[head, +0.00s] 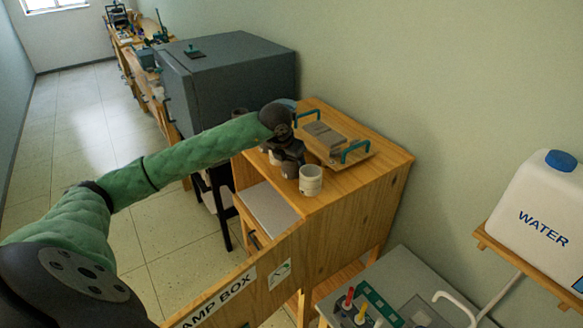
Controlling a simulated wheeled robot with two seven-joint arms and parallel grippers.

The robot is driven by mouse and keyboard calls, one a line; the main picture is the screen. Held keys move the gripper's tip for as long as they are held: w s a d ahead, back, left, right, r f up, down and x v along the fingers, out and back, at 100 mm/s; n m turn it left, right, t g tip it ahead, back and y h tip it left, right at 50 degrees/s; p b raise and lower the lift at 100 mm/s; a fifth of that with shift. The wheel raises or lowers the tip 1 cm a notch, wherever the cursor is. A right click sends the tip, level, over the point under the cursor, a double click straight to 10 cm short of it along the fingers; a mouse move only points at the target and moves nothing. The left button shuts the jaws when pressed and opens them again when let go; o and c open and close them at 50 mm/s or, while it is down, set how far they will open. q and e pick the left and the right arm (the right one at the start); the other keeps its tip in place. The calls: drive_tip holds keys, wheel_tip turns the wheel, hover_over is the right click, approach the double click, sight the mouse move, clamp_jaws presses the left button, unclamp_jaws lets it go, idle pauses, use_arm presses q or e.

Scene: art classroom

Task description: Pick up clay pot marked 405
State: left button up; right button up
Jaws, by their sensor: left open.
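A cream clay pot (311,181) stands upright near the front edge of the wooden cabinet top (340,185). No number is legible on any pot, so I cannot tell which is 405. My left gripper (290,168) is over the cabinet top, just left of the cream pot, pointing down. It is open. Its fingertips are partly hidden by its own body, and I cannot tell whether it touches a pot. My right gripper is out of view.
A wooden tray (366,148) with teal handles and grey blocks lies behind the pots. A dark grey kiln-like box (240,75) stands at the back left. A damp box panel (262,285) is in front. A sink counter and water tank (545,205) are at the right.

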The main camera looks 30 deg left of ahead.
use_arm(q)
drive_tip(key=shift+r, duration=0.1)
drive_tip(key=c, duration=0.7)
